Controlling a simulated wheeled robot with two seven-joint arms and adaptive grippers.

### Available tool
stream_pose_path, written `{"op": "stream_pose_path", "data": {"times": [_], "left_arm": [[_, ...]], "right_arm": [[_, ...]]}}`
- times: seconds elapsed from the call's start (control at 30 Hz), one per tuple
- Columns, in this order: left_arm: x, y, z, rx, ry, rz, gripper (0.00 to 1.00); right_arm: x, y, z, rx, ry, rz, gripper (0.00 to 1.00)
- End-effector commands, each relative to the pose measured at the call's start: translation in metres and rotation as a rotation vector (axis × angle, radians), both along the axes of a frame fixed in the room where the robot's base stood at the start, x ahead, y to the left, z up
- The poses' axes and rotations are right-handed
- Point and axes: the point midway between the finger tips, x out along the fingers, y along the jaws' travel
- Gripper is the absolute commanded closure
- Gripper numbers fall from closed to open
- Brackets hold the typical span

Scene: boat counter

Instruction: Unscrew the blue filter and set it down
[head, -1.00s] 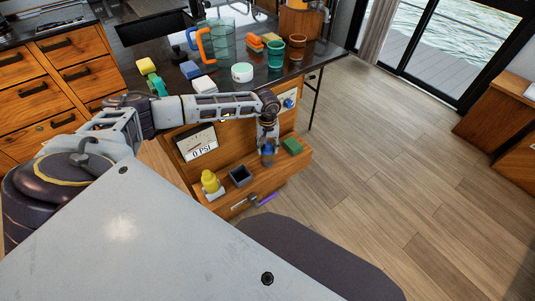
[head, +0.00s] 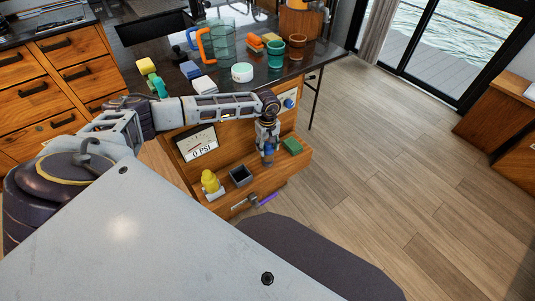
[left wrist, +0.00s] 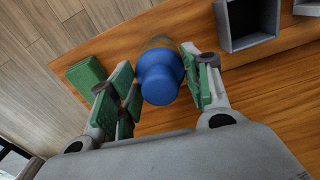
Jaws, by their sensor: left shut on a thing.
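The blue filter (left wrist: 160,80) shows in the left wrist view between the green-padded fingers of my left gripper (left wrist: 158,88), which is shut on it. A brownish piece shows just behind the filter, mostly hidden. In the head view my left gripper (head: 268,158) points down at the wooden shelf on the counter's front, with a little of the blue filter (head: 268,150) visible between its fingers. I cannot tell whether the filter is still joined to what is behind it. My right gripper is in neither view.
On the wooden shelf (head: 225,208) stand a yellow bottle (head: 210,182), a dark open box (head: 240,176) and a green block (head: 292,146). A gauge (head: 197,144) reading 0 PSI is on the panel. The dark countertop above holds cups and sponges.

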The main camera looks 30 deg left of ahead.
Motion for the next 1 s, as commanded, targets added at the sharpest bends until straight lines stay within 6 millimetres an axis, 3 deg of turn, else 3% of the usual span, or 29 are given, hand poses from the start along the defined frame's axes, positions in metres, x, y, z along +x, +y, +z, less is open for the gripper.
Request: {"op": "stream_pose_path", "data": {"times": [1.0], "left_arm": [[0.0,-0.0001,0.0006,0.0,0.0,0.583,0.67]], "right_arm": [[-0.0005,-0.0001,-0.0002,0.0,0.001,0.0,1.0]]}}
